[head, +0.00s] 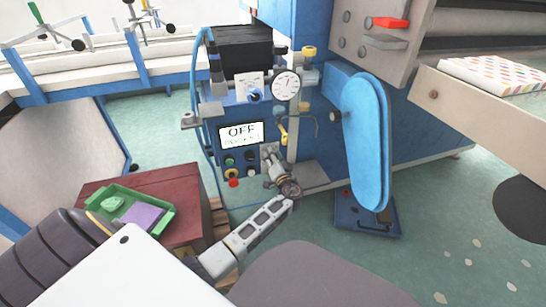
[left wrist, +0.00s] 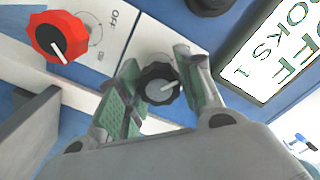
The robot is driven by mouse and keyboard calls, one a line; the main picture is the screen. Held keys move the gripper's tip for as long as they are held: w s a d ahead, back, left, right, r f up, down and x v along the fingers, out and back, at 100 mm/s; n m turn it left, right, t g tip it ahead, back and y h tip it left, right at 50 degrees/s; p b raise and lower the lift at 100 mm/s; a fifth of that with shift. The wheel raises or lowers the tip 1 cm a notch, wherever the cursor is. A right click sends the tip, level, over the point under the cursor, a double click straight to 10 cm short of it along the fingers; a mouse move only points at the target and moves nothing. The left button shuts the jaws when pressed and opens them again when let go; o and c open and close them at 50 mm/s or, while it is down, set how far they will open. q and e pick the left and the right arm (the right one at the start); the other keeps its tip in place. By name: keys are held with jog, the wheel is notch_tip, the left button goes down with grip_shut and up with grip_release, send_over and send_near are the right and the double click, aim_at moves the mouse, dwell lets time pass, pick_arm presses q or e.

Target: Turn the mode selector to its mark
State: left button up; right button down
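A dark ribbed knob (left wrist: 160,84) with a grey face and white pointer line is on the pale panel strip in the left wrist view. It looks like the mode selector; its pointer aims right and slightly up. My left gripper (left wrist: 158,72) is open, its green-padded fingers on either side of the knob; firm contact cannot be made out. In the head view my left gripper (head: 272,162) is at the control panel, hiding the knob. The display (head: 241,134) reads OFF in large letters. The target mark cannot be picked out. My right gripper is not in view.
A red knob (left wrist: 60,38) with a white pointer sits left of the fingers, near a printed OFF label. Push buttons (head: 229,162) are beneath the display. A gauge (head: 286,86) and yellow lever (head: 284,133) are close above the gripper. A blue guard (head: 366,140) stands right.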

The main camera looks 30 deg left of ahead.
pick_arm(q)
jog(key=o, duration=0.3)
jog(key=shift+o, duration=0.2)
jog(key=v, duration=1.2)
dwell(0.6)
